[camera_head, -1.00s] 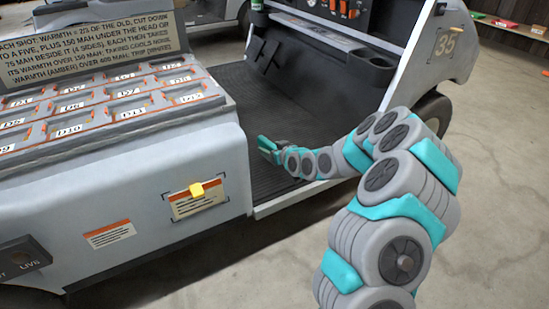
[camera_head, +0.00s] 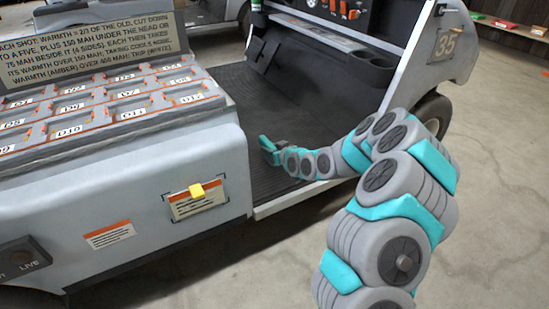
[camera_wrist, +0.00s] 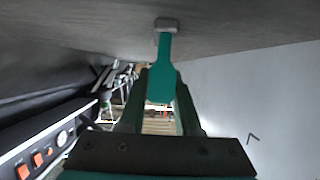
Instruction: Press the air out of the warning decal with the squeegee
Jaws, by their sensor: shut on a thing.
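The warning decal (camera_head: 188,206) is a cream label with an orange top strip on the cart's pale side panel, framed by black corner marks. In the wrist view my gripper (camera_wrist: 159,100) is shut on a teal tool with a pale grey end block, which I take for the squeegee (camera_wrist: 164,62). The tool looks clear of the panel.
A second orange-striped label (camera_head: 110,235) is left of the decal. The cart's seat box (camera_head: 110,160) carries numbered slots on top. The dark footwell floor (camera_head: 262,100) is open. Concrete floor (camera_head: 490,160) is clear at right.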

